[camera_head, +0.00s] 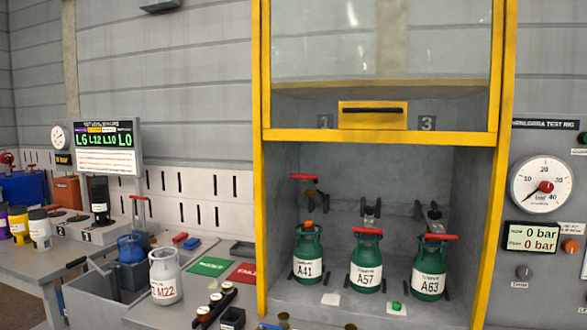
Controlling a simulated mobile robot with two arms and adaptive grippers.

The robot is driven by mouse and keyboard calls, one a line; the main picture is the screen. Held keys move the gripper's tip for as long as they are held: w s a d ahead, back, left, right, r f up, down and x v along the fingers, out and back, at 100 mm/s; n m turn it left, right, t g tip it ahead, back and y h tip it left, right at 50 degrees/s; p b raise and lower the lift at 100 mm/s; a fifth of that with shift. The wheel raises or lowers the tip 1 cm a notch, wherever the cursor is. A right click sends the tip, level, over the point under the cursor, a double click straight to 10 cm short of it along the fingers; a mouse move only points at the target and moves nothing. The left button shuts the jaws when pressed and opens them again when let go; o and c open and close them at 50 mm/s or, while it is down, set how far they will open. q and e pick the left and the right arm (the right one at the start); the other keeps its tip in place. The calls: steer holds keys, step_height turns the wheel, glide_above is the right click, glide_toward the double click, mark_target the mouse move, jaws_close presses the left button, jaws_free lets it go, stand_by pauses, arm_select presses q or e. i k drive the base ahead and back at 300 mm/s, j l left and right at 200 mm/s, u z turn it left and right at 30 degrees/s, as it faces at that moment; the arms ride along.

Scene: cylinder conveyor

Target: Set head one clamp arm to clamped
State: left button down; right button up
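Three green cylinders stand in the yellow-framed test cabinet: A41 (307,271) at left under the number 1, A57 (366,279) in the middle and A63 (430,285) at right. The head one clamp arm (303,177) has a red bar and is raised, well above A41 and apart from it. An orange piece sits on top of A41 (309,224). The red bars of the middle (368,231) and right (436,237) clamp arms lie low across the tops of A57 and A63. Neither of my grippers shows.
The cabinet's glazed door with its yellow handle plate (373,115) is raised, leaving the opening clear below. At right a gauge (542,185) and a display (532,238) read 0 bar. A white cylinder, M22 (165,277), stands on the left bench.

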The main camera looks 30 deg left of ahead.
mark_target(311, 191)
steer(key=i+u, duration=0.1)
steer(key=u, duration=0.25)
steer(key=i+l+u, duration=0.1)
steer(key=u, duration=0.65)
steer(key=i+l+u, duration=0.2)
steer(key=i+l, duration=0.2)
steer(key=l, duration=0.25)
steer(key=i+l+u, duration=0.1)
steer(key=l, duration=0.25)
steer(key=i+l+u, duration=0.1)
steer(key=i+l, duration=0.15)
steer(key=i+l+u, duration=0.15)
steer(key=l, duration=0.3)
